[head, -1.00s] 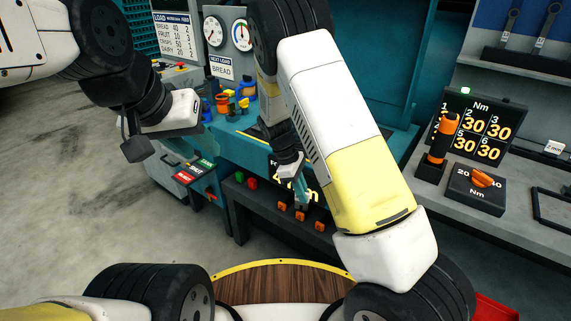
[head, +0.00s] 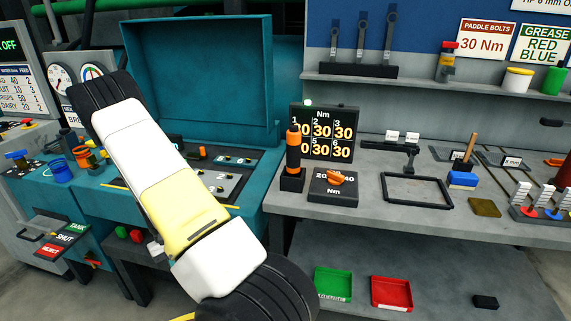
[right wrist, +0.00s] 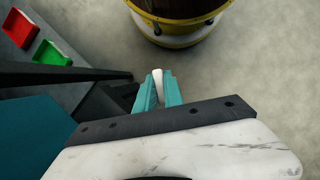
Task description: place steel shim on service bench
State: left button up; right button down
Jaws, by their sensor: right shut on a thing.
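In the right wrist view my right gripper (right wrist: 158,92) has its teal fingers closed on a small pale piece (right wrist: 157,76), held above the floor. The piece is seen nearly end-on; I cannot tell for sure that it is the steel shim. In the head view my right arm crosses the left half and hides the fingers and the piece. The grey service bench (head: 350,218) stands at the right, its top apart from the gripper. My left gripper is out of view.
On the bench are an orange-handled tool (head: 293,152), a torque dial box (head: 332,186), a black frame (head: 417,204) and a blue block (head: 462,179). Green (head: 333,284) and red (head: 392,292) trays lie below. A teal machine (head: 205,80) stands left; bare bench top shows in front.

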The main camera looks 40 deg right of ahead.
aim_at(414, 191)
jog(key=k+l+u, duration=0.15)
jog(key=u, duration=0.25)
jog(key=k+l+u, duration=0.1)
jog(key=u, duration=0.25)
jog(key=k+j+u, duration=0.1)
jog(key=k, duration=1.55)
jog(key=k+l+z, duration=0.1)
jog(key=z, duration=0.4)
jog(key=k+l+z, duration=0.15)
jog(key=z, duration=0.3)
